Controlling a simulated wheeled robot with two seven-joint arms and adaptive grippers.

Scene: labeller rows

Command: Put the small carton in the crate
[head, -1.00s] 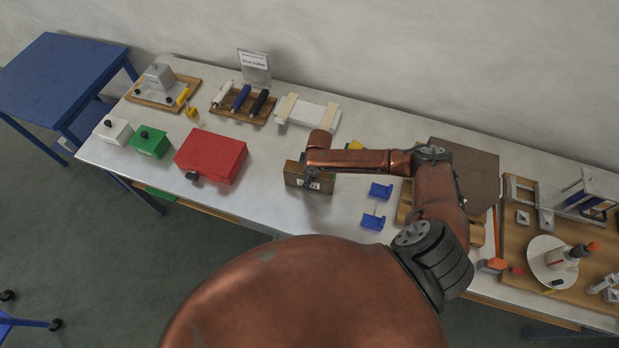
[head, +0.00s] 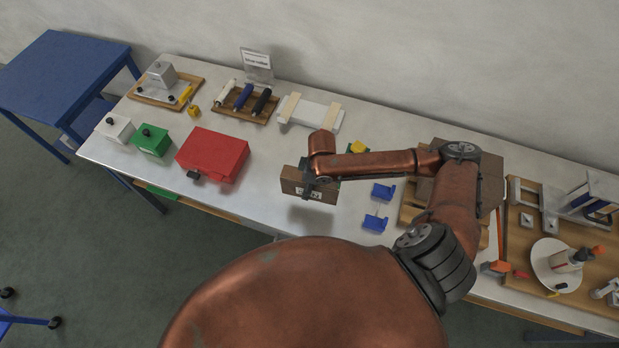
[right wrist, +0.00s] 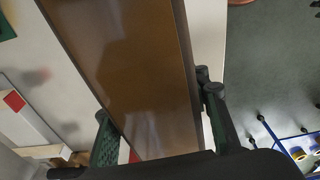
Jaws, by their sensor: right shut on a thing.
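The small carton (head: 296,185) is a brown box with a white label on its front side. It is held above the front part of the table, with a shadow on the tabletop below it. My right gripper (head: 312,187) is shut on it from above. In the right wrist view the carton (right wrist: 135,65) fills the middle, between the two fingers of the gripper (right wrist: 160,122). I cannot tell for certain which thing is the crate. My left gripper is not in view.
A red box (head: 212,153), a green box (head: 151,140) and a white box (head: 115,128) stand to the left. Blue holders (head: 380,192) lie right of the carton. A larger brown box (head: 488,178) is partly hidden behind my arm. Bare tabletop lies between the red box and the carton.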

